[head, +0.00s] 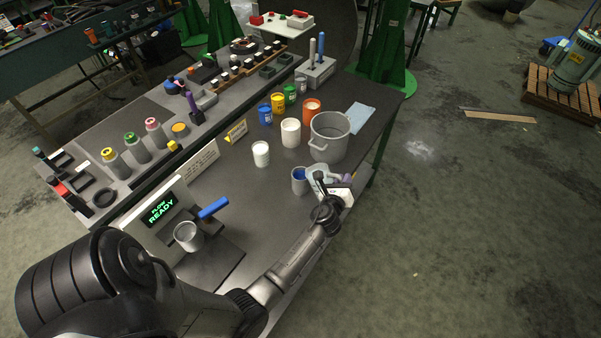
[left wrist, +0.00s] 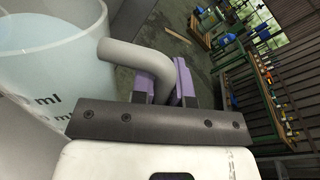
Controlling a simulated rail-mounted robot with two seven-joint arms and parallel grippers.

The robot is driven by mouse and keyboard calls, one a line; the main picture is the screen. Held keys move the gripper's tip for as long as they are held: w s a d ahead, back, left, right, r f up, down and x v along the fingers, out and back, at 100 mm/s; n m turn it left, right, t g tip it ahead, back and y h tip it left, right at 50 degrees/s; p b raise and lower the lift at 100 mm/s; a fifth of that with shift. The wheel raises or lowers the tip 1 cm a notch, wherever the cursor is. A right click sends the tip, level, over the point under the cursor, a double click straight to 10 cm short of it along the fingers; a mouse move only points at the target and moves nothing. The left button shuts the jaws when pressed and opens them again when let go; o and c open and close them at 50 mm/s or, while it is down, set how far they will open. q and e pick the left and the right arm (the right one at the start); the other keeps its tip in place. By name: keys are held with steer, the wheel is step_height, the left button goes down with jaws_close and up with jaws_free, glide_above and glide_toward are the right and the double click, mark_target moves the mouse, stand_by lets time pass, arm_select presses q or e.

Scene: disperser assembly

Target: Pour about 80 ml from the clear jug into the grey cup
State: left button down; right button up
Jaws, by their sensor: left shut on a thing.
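My left gripper (head: 334,184) is shut on the grey handle (left wrist: 150,62) of the clear jug (head: 317,177). In the left wrist view the jug (left wrist: 55,60) fills the left side, with "ml" markings and something pale blue inside. Its handle passes between my purple finger pads. The room looks strongly rolled against the jug there, so the jug appears tilted. In the head view the jug is right beside a grey cup (head: 299,186) with blue inside. I cannot tell whether they touch or whether liquid is flowing. My right gripper is not in view.
A large grey pot (head: 328,148) and a white cup (head: 290,132) stand behind. A shorter white cup (head: 261,154) is to the left. Another grey cup (head: 188,236) stands by the "FLOW READY" display (head: 160,210). The bench middle is clear.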

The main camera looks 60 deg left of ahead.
arm_select(q)
steer(key=shift+s+a+r+p, duration=0.1)
steer(key=shift+a+r+p, duration=0.2)
steer(key=shift+r+p, duration=0.45)
steer(key=shift+s+a+r+n+p, duration=0.15)
steer(key=shift+a+r+n+p, duration=0.1)
steer(key=shift+r+n+p, duration=0.45)
steer(key=shift+a+r+p, duration=0.2)
steer(key=shift+r+p, duration=0.1)
steer(key=shift+p, duration=0.45)
steer(key=shift+s+a+r+h+p, duration=0.15)
steer(key=shift+r+h+p, duration=0.05)
steer(key=shift+h+p, duration=0.1)
steer(key=shift+r+p, duration=0.15)
steer(key=shift+p, duration=0.15)
steer(key=shift+s+a+r+n, duration=0.1)
steer(key=shift+a+n, duration=0.05)
steer(key=shift+n, duration=0.15)
steer(key=shift+a+r+p, duration=0.1)
steer(key=shift+p, duration=0.35)
